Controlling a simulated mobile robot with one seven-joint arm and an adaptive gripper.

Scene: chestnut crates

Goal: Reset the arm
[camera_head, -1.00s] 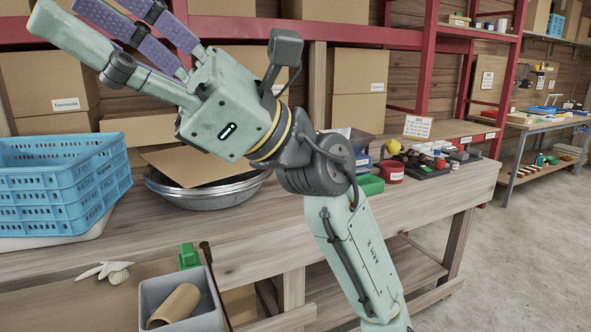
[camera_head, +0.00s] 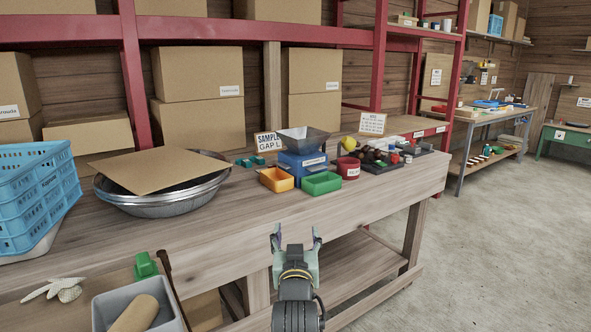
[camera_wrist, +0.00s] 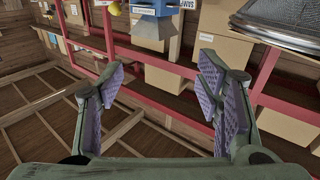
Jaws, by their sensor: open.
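My gripper (camera_head: 296,238) is in the lower middle of the head view, in front of the workbench's front edge. Its two fingers point away from the body and stand apart, with nothing between them. In the wrist view my gripper (camera_wrist: 160,88) shows purple ribbed pads, spread wide and empty. That view is turned over, with the shelves, boxes and ceiling side filling the picture.
The wooden workbench (camera_head: 230,222) carries a blue crate (camera_head: 35,195), a metal basin (camera_head: 165,203) under cardboard, a green tray (camera_head: 321,183), an orange tray (camera_head: 276,180) and a red tin (camera_head: 348,168). A grey bin (camera_head: 105,308) stands front left. The floor (camera_head: 490,240) at right is clear.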

